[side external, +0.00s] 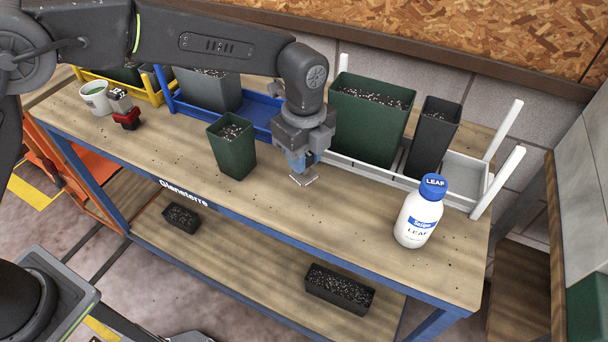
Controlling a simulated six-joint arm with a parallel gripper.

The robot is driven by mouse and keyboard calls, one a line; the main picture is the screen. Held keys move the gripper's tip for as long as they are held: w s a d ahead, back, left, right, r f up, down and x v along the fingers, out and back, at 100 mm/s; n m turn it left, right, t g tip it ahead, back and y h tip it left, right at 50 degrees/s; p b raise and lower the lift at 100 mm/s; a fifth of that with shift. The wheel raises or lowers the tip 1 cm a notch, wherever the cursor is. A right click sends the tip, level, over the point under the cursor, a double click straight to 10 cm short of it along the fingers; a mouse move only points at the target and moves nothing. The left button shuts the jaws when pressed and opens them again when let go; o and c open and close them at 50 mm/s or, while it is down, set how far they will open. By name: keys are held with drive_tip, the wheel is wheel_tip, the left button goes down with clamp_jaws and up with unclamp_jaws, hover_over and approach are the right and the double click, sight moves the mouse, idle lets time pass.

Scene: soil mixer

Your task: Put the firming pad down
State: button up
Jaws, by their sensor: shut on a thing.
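My gripper (302,164) points down over the middle of the wooden bench (270,205), shut on what looks like the firming pad (303,180). The pad shows as a small pale grey plate at the bottom, with blue above it between the jaws. Much of it is hidden by the jaws. The plate is at or just above the bench top; I cannot tell whether it touches.
A green pot (232,158) of soil stands just left of my gripper. Behind are a blue tray (258,112) and a grey tray (375,157) with tall pots. A white LEAF bottle (418,218) stands right, a red-based item (126,119) left. The bench front is clear.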

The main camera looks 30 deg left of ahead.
sight(304, 176)
drive_tip(key=shift+f, duration=2.55)
drive_tip(key=shift+f, duration=0.15)
drive_tip(key=o, duration=0.9)
drive_tip(key=shift+o, duration=0.2)
wheel_tip(304, 176, up, 12)
drive_tip(key=shift+r, duration=0.2)
drive_tip(key=shift+a, duration=0.1)
